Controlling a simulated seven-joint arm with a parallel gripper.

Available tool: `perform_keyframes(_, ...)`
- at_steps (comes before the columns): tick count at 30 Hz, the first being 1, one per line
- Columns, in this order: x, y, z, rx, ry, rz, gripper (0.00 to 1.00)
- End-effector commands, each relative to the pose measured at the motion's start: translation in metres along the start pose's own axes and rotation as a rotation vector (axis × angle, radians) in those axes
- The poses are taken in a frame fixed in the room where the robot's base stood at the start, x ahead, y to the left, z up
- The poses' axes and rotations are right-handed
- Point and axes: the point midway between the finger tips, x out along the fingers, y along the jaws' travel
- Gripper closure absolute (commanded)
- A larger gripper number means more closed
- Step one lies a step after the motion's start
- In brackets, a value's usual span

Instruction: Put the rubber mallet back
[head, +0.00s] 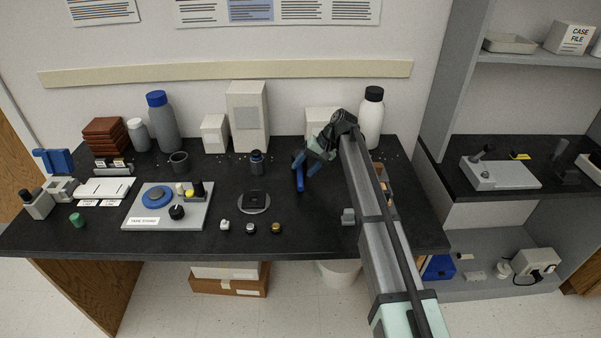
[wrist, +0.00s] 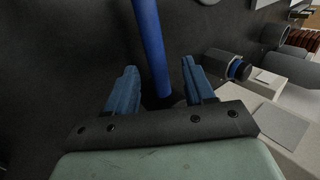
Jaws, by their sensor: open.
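A blue rod (head: 299,175), which looks like the rubber mallet's handle, lies on the black bench right of centre in the head view. In the wrist view the blue handle (wrist: 153,45) runs down from the top edge between my fingers and meets a dark part low down, mostly hidden by my gripper. My gripper (head: 311,163) is open at the handle's far end. In the wrist view my gripper (wrist: 160,75) has a finger on either side of the handle, with gaps to both. I cannot tell how high the fingers are above the bench.
A dark jar with a blue band (head: 257,162) stands left of the handle. A white bottle with a black cap (head: 371,118) and white boxes (head: 247,117) stand behind. A round plate with a black block (head: 254,202) lies front left. A wooden holder (head: 384,180) is partly behind my arm.

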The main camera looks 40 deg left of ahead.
Motion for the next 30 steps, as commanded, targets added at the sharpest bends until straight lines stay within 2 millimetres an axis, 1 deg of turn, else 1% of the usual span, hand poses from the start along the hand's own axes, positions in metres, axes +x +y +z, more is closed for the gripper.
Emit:
perform_keyframes(1, -0.011, 0.001, -0.001, 0.001, 0.003, 0.000, 0.47)
perform_keyframes(3, -0.025, 0.000, -0.001, 0.001, 0.003, 0.000, 0.47)
perform_keyframes(9, -0.059, 0.000, -0.001, 0.001, 0.002, 0.000, 0.47)
perform_keyframes(12, -0.071, 0.001, -0.001, 0.002, 0.002, -0.001, 0.47)
perform_keyframes(18, -0.085, 0.000, 0.000, 0.001, 0.001, -0.001, 0.47)
perform_keyframes(30, -0.087, 0.000, -0.001, 0.003, 0.002, -0.003, 0.47)
